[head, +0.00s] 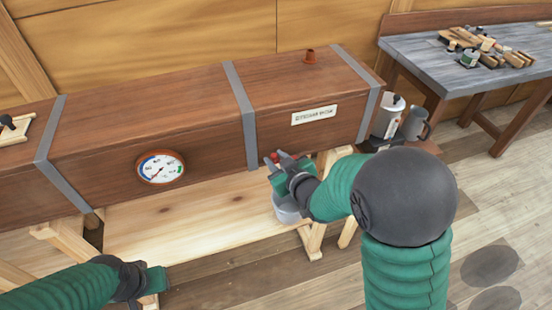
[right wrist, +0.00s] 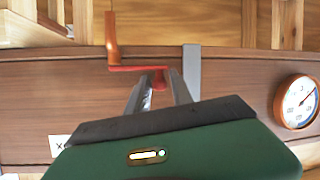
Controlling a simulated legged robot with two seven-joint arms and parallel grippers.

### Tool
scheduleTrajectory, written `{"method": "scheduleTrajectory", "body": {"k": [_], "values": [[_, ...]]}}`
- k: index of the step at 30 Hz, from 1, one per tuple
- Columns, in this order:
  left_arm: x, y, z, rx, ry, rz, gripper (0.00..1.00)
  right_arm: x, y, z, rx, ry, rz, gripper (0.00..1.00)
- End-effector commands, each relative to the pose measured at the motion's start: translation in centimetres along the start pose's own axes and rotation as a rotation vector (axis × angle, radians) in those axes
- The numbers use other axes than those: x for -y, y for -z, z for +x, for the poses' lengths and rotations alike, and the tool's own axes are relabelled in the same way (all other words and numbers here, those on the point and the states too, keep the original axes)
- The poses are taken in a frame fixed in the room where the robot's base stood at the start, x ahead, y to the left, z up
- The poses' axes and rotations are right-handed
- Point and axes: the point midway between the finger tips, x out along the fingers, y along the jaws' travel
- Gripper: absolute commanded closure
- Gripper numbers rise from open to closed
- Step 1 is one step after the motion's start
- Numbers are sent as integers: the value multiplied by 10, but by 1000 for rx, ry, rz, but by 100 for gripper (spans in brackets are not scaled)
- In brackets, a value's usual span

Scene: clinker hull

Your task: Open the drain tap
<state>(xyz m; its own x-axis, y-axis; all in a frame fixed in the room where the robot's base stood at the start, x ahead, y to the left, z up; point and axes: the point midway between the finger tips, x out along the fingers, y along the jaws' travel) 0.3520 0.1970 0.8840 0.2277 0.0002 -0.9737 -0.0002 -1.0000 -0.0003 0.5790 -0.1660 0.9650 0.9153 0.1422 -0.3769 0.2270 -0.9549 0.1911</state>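The drain tap is on the front of the long wooden box (head: 140,115). In the right wrist view it has a copper-coloured spout (right wrist: 111,38) and a thin red lever (right wrist: 135,68) with a red end (right wrist: 160,80). My right gripper (head: 274,160) is at the tap and hides most of it in the head view. In the right wrist view the right gripper (right wrist: 160,76) has its fingers apart, one on each side of the lever's red end. A small gap seems to remain. My left gripper (head: 155,280) is low at the left, away from the tap; its fingers are unclear.
A grey bucket (head: 287,209) stands below the tap, partly hidden by my right gripper. A round gauge (head: 160,168) is on the box front. A metal kettle (head: 389,117) and dark jug (head: 415,124) stand at the box's right end. A workbench (head: 430,70) holds tools.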

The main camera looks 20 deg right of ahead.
Motion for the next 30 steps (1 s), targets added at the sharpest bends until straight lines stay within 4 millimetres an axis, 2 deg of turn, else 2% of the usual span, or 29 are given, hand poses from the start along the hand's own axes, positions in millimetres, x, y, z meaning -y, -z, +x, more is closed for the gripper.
{"method": "scheduleTrajectory", "body": {"k": [1,5,30], "values": [[0,0,0,0,0,0,72,-1,0,0,0,-3,1,83],[0,0,0,0,0,0,72,-1,0,0,0,-3,1,100],[0,0,0,0,0,0,72,-3,0,-1,-1,-7,0,100]]}}
